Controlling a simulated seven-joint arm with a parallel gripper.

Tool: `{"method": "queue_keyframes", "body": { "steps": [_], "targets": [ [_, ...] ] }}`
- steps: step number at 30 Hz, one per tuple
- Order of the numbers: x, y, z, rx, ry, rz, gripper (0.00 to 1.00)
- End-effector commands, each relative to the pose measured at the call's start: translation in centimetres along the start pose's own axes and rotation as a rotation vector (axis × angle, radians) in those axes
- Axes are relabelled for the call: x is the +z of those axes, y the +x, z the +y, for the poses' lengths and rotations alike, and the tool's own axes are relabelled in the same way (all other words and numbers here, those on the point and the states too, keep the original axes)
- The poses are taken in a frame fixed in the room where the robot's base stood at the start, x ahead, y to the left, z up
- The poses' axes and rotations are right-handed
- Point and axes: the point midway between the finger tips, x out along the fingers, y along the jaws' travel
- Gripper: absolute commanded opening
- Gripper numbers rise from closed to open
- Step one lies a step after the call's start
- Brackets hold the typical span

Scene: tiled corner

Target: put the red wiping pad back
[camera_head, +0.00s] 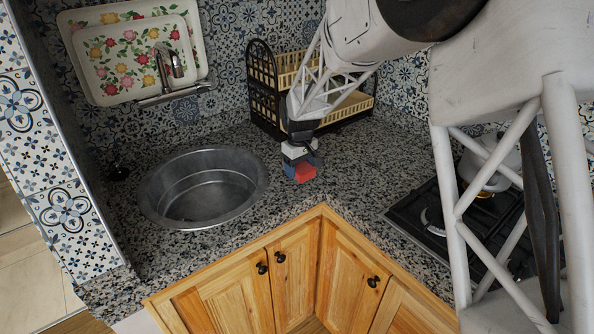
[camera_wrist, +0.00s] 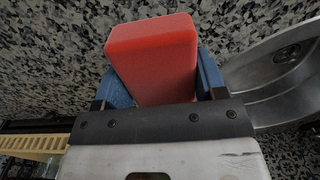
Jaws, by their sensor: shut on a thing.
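The red wiping pad (camera_wrist: 153,60) is a red block held between the blue fingers of my gripper (camera_wrist: 160,85) in the wrist view. My gripper is shut on it. In the head view the pad (camera_head: 304,173) shows under my gripper (camera_head: 299,167), over the granite counter between the sink and the stove. I cannot tell whether the pad touches the counter or is a little above it.
A round metal sink (camera_head: 232,207) lies left of my gripper. A black and cream dish rack (camera_head: 262,92) stands behind it. A black stove (camera_head: 425,234) with a kettle (camera_head: 497,160) is at the right. Floral trays (camera_head: 80,62) lean at the back left. The granite counter (camera_head: 345,175) around the gripper is clear.

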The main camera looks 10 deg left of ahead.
Motion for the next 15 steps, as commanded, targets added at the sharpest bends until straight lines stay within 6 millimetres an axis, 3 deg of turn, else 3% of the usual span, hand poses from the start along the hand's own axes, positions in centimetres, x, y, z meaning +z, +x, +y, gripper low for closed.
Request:
{"method": "queue_keyframes", "body": {
  "steps": [6, 15],
  "targets": [
    [-2.4, 0.2, 1.1, 0.0, 0.0, 0.0, 0.35],
    [-3.2, 0.3, 1.4, 0.0, 0.0, 0.0, 0.35]
  ]
}}
